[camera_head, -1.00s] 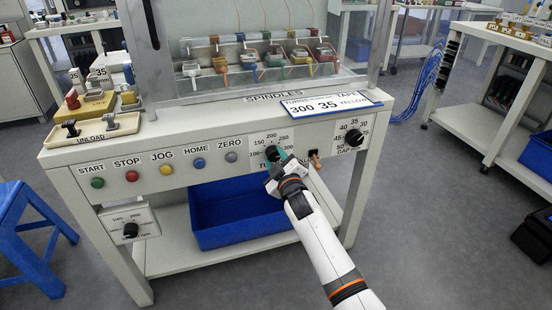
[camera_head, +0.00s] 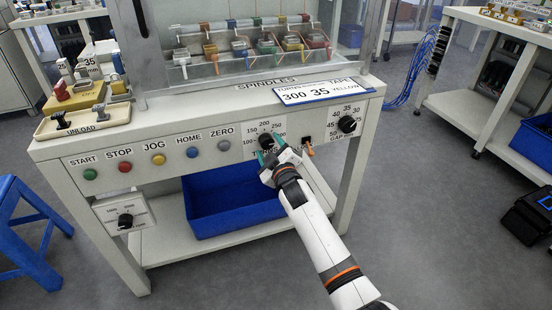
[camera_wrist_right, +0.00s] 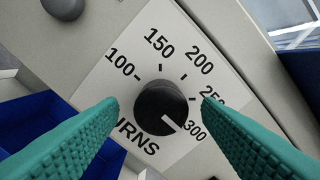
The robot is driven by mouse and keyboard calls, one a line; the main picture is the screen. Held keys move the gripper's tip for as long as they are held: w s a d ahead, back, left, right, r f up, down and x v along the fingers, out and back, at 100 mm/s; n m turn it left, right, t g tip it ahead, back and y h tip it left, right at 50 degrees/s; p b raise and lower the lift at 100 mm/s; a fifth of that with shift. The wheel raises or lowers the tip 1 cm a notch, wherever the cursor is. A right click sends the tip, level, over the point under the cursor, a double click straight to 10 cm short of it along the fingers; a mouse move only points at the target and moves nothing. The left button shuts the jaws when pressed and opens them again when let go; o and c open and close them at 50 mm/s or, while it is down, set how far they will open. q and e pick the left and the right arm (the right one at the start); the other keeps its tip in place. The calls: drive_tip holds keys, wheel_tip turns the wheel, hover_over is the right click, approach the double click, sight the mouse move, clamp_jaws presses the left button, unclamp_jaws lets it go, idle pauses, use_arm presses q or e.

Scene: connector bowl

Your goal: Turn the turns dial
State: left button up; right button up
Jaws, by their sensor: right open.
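The turns dial (camera_head: 265,141) is a round black knob on the white front panel, with numbers from 100 to 300 around it. In the right wrist view the dial (camera_wrist_right: 161,103) shows a white pointer line aimed to the lower right, close to the 300 label. My right gripper (camera_head: 271,153) is open in front of the dial. In the wrist view its two green fingers (camera_wrist_right: 160,125) lie left and right of the knob, with a gap on each side. Part of the TURNS label is hidden by a finger. My left gripper is not in view.
A card (camera_head: 318,91) above the panel reads 300, 35, YELLOW. The gap dial (camera_head: 347,124) and an orange-tipped lever (camera_head: 309,149) sit right of the turns dial. Several coloured buttons (camera_head: 157,160) are to the left. A blue bin (camera_head: 230,215) sits below.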

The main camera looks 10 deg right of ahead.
drive_tip(key=p+v, duration=0.1)
drive_tip(key=v, duration=0.1)
drive_tip(key=shift+s+d+r, duration=0.1)
drive_tip(key=shift+s, duration=0.25)
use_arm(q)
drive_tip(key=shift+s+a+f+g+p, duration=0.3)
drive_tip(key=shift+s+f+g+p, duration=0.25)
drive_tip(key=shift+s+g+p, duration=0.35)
use_arm(e)
drive_tip(key=v, duration=0.8)
drive_tip(key=shift+s, duration=0.35)
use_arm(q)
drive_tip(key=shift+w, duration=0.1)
